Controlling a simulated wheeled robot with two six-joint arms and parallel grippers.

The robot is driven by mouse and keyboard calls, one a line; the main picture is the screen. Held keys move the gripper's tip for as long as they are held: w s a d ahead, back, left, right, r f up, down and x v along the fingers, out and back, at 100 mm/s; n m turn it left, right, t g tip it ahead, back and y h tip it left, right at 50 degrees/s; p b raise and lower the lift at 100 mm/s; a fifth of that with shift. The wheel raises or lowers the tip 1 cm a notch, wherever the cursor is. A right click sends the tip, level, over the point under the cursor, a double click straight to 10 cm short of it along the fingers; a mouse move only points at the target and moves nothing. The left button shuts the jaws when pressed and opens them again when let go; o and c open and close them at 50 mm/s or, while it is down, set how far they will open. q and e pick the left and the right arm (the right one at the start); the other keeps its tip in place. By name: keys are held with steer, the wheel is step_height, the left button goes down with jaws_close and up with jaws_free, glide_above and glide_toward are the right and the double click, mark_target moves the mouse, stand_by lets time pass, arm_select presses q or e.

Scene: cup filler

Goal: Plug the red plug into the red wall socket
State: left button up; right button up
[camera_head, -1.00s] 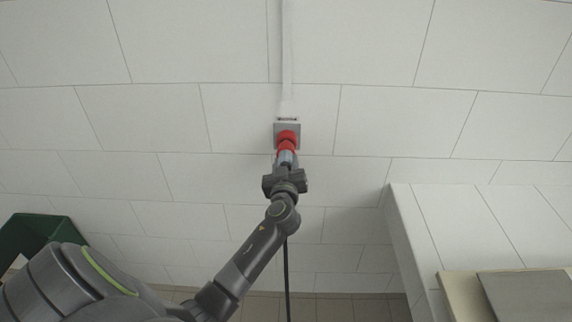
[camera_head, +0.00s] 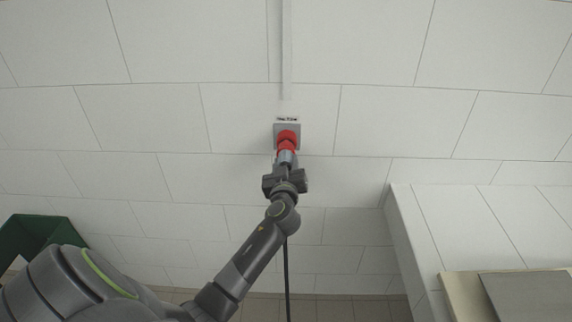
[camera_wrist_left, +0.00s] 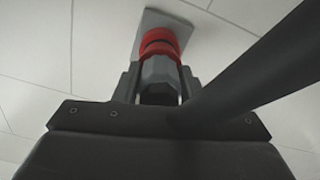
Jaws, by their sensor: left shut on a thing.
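The red wall socket (camera_head: 287,135) sits on a grey plate (camera_head: 296,127) on the white tiled wall, in the middle of the head view. The red plug (camera_head: 286,148) is right at the socket's lower front, and the two red parts touch or overlap in the picture. How deep the plug sits in the socket I cannot tell. My left gripper (camera_head: 286,168) is shut on the plug's grey body. In the left wrist view the gripper (camera_wrist_left: 158,92) holds the grey plug body (camera_wrist_left: 160,75), with the red rings (camera_wrist_left: 159,42) against the plate (camera_wrist_left: 178,28). My right gripper is not in view.
A black cable (camera_head: 287,272) hangs down below the gripper. A pale conduit (camera_head: 287,50) runs up the wall above the socket. A tiled wall block (camera_head: 480,225) juts out at the right, and a green container (camera_head: 30,232) stands at the left.

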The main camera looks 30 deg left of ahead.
arm_select(q)
steer(key=shift+b, duration=0.4)
steer(key=shift+w+a+b, duration=0.25)
steer(key=shift+w+b, duration=0.05)
steer(key=shift+w, duration=0.15)
stand_by(0.5)
steer(key=o, duration=1.2)
steer(key=shift+c, duration=0.2)
steer(key=b+v, duration=0.1)
steer(key=v, duration=1.6)
steer(key=shift+s, duration=0.2)
